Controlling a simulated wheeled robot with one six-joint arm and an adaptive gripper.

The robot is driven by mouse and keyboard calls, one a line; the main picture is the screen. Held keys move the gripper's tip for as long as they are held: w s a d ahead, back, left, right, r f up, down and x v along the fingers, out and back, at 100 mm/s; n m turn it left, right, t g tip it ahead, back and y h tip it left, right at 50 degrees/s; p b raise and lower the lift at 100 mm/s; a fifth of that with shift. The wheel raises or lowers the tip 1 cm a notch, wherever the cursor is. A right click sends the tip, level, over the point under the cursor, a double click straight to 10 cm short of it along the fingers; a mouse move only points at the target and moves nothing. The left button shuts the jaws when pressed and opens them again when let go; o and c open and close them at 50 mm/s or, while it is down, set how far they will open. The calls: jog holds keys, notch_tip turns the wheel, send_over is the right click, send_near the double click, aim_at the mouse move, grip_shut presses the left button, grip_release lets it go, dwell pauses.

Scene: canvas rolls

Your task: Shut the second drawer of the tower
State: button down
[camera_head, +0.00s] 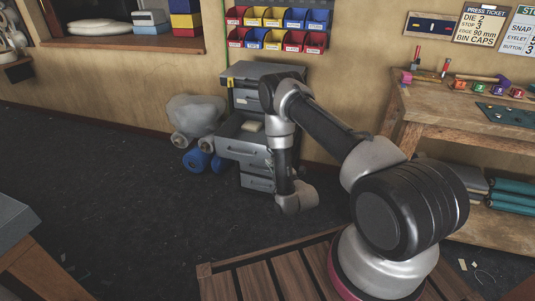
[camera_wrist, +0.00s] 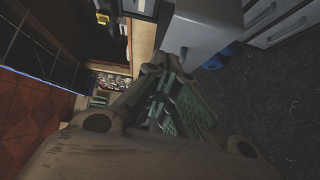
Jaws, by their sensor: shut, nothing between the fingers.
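The grey drawer tower (camera_head: 262,72) stands against the wall in the head view. One drawer (camera_head: 243,145) below its upper section is pulled well out, with a pale item (camera_head: 252,126) inside. Drawer fronts below it (camera_head: 258,183) also show. My forearm hangs in front of the tower's right side and hides part of it; my fingertips are hidden there. In the wrist view my gripper (camera_wrist: 163,66) is shut and empty, its fingertips close to a pale grey drawer front (camera_wrist: 205,25). I cannot tell whether they touch it.
A wooden workbench (camera_head: 440,108) stands at the right. Dark floor (camera_head: 110,180) is clear at the left.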

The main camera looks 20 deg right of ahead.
notch_tip(320, 180, down, 2)
jog(key=s, duration=0.3)
send_near(263, 146)
jog(key=w+a, duration=0.2)
jog(key=a, duration=0.2)
jog(key=shift+w+d+f+n+t, duration=0.15)
jog(key=shift+w+d+f+n, duration=0.05)
jog(key=shift+w+d, duration=0.4)
jog(key=shift+w+d+f+n+t, duration=0.15)
jog(key=shift+w+d+n, duration=0.05)
jog(key=shift+w+d, duration=0.55)
jog(key=shift+d, duration=0.1)
jog(key=shift+w+d, duration=0.1)
jog(key=shift+w, duration=0.05)
